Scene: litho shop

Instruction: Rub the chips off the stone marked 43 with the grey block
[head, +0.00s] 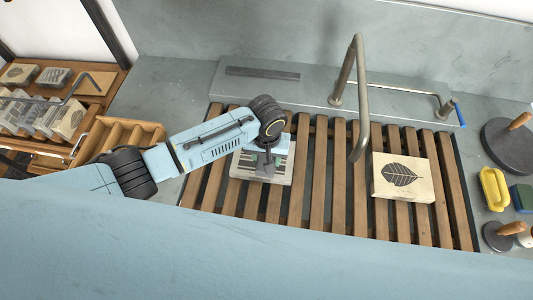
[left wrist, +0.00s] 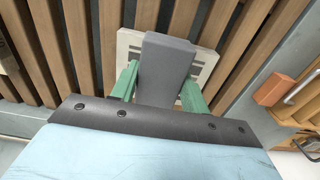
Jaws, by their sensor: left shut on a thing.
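My left gripper (head: 266,163) is shut on the grey block (left wrist: 166,68), which sits between its green fingers in the left wrist view. The block is over a pale stone (head: 241,167) with dark stripes on its top face, lying on the slatted rack. The same stone (left wrist: 206,62) shows partly behind the block in the left wrist view. I cannot tell whether block and stone touch. Much of the stone is hidden by my gripper and the block; no number or chips can be read. My right gripper is not in view.
A stone with a dark leaf print (head: 424,192) lies on the slatted rack (head: 331,205) to the right. A bent metal tap (head: 361,100) rises between the stones. A yellow tray (head: 494,190) and a dark round tool (head: 511,147) stand right. More stones fill a left shelf (head: 92,92).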

